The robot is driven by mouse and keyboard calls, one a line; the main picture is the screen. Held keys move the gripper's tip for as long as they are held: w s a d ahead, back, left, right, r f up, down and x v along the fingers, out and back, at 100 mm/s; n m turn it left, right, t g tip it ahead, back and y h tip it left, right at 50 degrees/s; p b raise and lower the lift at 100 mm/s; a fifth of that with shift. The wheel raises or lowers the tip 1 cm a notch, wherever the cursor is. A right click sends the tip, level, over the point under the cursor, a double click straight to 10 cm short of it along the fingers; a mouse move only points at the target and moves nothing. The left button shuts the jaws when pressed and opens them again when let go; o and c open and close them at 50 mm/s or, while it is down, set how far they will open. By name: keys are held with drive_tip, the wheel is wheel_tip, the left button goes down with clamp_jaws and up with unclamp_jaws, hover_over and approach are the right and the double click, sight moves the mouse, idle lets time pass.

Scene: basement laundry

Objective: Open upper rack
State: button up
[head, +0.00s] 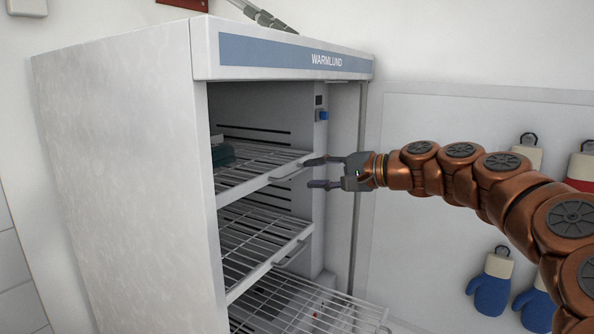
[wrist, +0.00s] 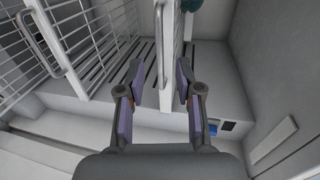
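The upper rack (head: 240,189) is a wire shelf inside the open white cabinet marked WARMLUND, with a flat front strip and a small handle (head: 288,172). It appears pushed in. My gripper (head: 307,173) is open at the right end of this front strip, one finger at about strip height and one lower. In the wrist view, turned sideways, the rack's front strip (wrist: 171,85) and handle (wrist: 160,45) lie between the open fingers (wrist: 160,82). I see a gap on both sides and cannot tell whether anything touches.
A middle rack (head: 262,262) with its own handle sits below. A lower rack (head: 300,305) sticks out at the front. A dark green item (head: 222,154) rests on the upper rack. Blue mitts (head: 491,285) hang on the right wall.

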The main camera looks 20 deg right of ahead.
sight(295, 175)
drive_tip(key=shift+p+x, duration=0.7)
drive_tip(key=shift+x, duration=1.85)
drive_tip(key=shift+a, duration=0.1)
drive_tip(key=shift+c, duration=0.2)
clamp_jaws()
